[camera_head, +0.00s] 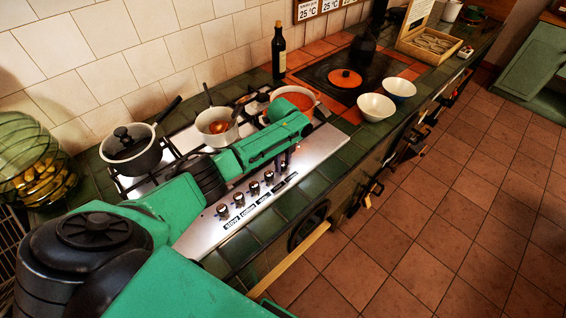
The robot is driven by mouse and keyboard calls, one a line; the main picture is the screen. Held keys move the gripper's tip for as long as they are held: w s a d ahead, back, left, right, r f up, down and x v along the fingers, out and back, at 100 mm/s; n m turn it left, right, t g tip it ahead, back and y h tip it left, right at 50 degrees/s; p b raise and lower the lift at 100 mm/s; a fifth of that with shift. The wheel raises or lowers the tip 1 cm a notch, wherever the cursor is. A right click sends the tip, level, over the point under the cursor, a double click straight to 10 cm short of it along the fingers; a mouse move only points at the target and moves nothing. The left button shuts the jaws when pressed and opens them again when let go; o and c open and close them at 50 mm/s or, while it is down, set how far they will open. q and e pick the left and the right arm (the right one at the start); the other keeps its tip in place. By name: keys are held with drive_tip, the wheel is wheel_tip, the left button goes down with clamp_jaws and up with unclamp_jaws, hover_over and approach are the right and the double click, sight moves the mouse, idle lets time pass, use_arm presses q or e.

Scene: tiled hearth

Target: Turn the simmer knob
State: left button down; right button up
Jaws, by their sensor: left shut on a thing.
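The stove's steel front strip (215,228) carries a row of several small knobs, such as the knob at its near end (222,211) and one further along (268,177). Small labels run beside them, too small to read surely, so I cannot tell which is the simmer knob. My left gripper (285,162) reaches over the stove and points down at the far end of the row. It is shut on what seems to be a knob there, mostly hidden by the fingers. My right gripper is out of view.
A dark bottle (279,52) stands behind. Two white bowls (376,107) (399,88) sit right on the counter.

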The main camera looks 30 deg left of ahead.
sight(283, 163)
use_arm(q)
drive_tip(key=shift+w+r+m, duration=0.15)
drive_tip(key=shift+m, duration=0.95)
drive_tip(key=c, duration=0.5)
unclamp_jaws()
drive_tip(key=shift+o, duration=0.2)
wheel_tip(283, 163, up, 14)
drive_tip(key=b, duration=0.2)
drive_tip(key=shift+r, duration=0.25)
